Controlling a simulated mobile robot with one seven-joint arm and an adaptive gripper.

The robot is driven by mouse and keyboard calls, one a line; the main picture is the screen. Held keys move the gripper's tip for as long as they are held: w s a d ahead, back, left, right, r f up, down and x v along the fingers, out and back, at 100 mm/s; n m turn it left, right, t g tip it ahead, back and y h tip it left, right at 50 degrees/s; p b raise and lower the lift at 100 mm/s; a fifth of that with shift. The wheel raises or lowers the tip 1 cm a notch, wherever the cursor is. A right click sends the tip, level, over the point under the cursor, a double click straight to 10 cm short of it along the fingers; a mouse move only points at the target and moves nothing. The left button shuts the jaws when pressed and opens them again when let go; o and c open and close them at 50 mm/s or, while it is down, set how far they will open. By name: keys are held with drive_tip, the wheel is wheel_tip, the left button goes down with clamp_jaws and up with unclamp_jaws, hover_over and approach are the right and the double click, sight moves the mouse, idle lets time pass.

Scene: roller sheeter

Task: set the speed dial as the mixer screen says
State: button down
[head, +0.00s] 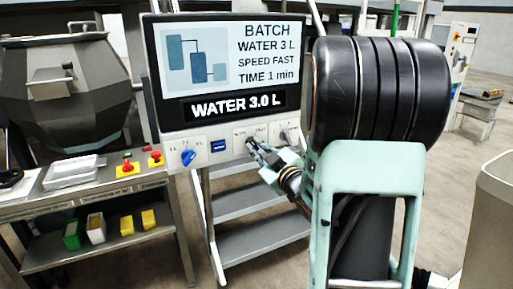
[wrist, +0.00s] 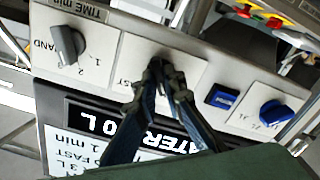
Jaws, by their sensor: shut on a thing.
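The mixer screen (head: 222,70) reads BATCH, WATER 3 L, SPEED FAST, TIME 1 min. A black strip below it reads WATER 3.0 L. The speed dial's plate (head: 240,134) is on the panel under the screen, right of a blue switch. It also shows in the wrist view (wrist: 185,68), turned over, with part of the word FAST at one edge. My gripper (head: 254,147) is at this plate, fingers shut on the speed dial; they also show in the wrist view (wrist: 165,75). The fingers hide the dial, so its pointing direction cannot be told.
The grey time dial (wrist: 68,43) is beside the speed plate. On the other side are the blue switch (wrist: 222,98) and a blue water knob (wrist: 273,113). Red emergency buttons (head: 127,166) stand on the bench at left, near a large grey mixer drum (head: 70,90).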

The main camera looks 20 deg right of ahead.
drive_tip(key=m, duration=0.3)
drive_tip(key=shift+m, duration=0.3)
drive_tip(key=m, duration=0.3)
drive_tip(key=shift+m, duration=0.3)
drive_tip(key=m+p, duration=0.2)
drive_tip(key=m, duration=0.4)
drive_tip(key=shift+m, duration=0.3)
drive_tip(key=c, duration=2)
unclamp_jaws()
